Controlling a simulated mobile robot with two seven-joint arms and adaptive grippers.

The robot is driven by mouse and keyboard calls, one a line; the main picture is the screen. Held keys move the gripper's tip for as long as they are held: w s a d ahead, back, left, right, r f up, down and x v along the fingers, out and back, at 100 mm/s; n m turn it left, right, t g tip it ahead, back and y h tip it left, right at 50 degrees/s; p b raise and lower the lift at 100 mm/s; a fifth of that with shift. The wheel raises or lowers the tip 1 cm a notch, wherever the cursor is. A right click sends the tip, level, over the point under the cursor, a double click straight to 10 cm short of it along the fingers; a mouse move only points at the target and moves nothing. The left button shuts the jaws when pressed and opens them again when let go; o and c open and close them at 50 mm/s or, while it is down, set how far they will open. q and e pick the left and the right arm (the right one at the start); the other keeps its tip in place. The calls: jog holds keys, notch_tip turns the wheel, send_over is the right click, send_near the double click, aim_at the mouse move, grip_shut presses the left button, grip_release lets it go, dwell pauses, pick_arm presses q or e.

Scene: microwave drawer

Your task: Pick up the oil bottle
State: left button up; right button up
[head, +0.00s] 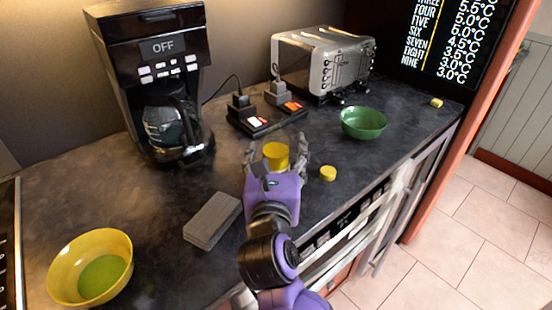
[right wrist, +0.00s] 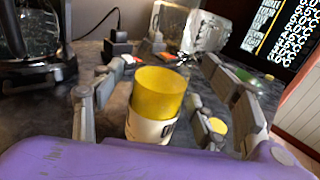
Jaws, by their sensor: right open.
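A short upright container, yellow above and white below with a dark mark (head: 276,153), stands on the dark counter. No other bottle shows, so I take it for the oil bottle, though its shape is more like a cup or jar. It also shows large in the right wrist view (right wrist: 158,95). My right gripper (head: 277,145) is open, with one finger on each side of the container. In the right wrist view its fingers (right wrist: 158,100) stand apart from the container, with gaps showing. The container's base is partly hidden by my purple palm. My left gripper is not in view.
A small yellow round piece (head: 328,174) lies just right of the right gripper. A green bowl (head: 363,123), toaster (head: 322,65) and two dark switch-like devices stand behind. A coffee maker (head: 150,75), grey block (head: 212,220) and yellow bowl (head: 68,262) are left.

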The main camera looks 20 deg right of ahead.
jog(key=c, duration=1.4)
jog(key=shift+c, duration=0.4)
jog(key=shift+r, duration=0.1)
